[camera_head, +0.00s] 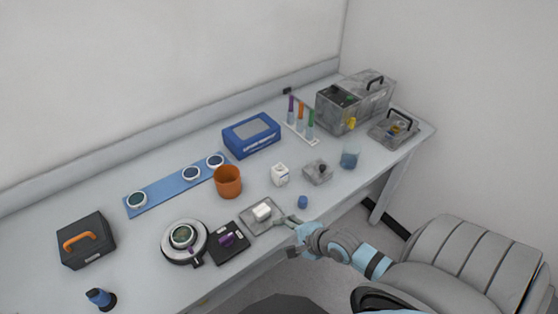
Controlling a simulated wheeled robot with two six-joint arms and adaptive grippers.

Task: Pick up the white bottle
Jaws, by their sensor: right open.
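A small white container with dark marks (280,174), possibly the white bottle, stands upright on the table right of the orange-brown pot. A white block-like item (262,211) lies on a flat grey tray (250,224) nearer the front edge; I cannot tell which of the two is the bottle. My right gripper (289,220) is open at the tray's right side, close to the white item and apart from the upright container. I cannot tell whether its fingertips touch the tray. My left gripper is not in view.
A small blue object (302,202) lies just beyond my right gripper. A grey block (317,172) and blue-tinted beaker (350,157) stand to the right. The orange-brown pot (228,182) and black case (227,243) are left. Bare table lies around the upright container.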

